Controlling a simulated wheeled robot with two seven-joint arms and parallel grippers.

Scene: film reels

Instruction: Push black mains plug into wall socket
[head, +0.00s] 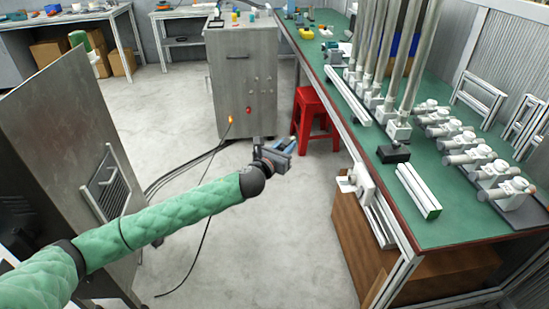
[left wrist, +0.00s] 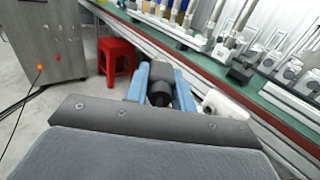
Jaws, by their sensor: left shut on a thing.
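My left gripper (head: 284,146) is at the end of the green arm, above the open floor between the grey cabinet and the bench. In the left wrist view its two blue fingers (left wrist: 160,88) are shut on a dark round-ended thing, which looks like the black mains plug (left wrist: 159,94). The plug is hard to make out in the head view. A white fitting (head: 358,182) on the near side of the bench may be the wall socket; its face is not clear. It also shows in the left wrist view (left wrist: 226,108), right of the fingers and apart from them. My right gripper is not in view.
A red stool (head: 312,112) stands beyond the gripper, by the green-topped bench (head: 455,225). The grey cabinet (head: 243,75) stands at the back, with black cables (head: 190,172) trailing across the floor. A grey panel (head: 75,130) stands at the left.

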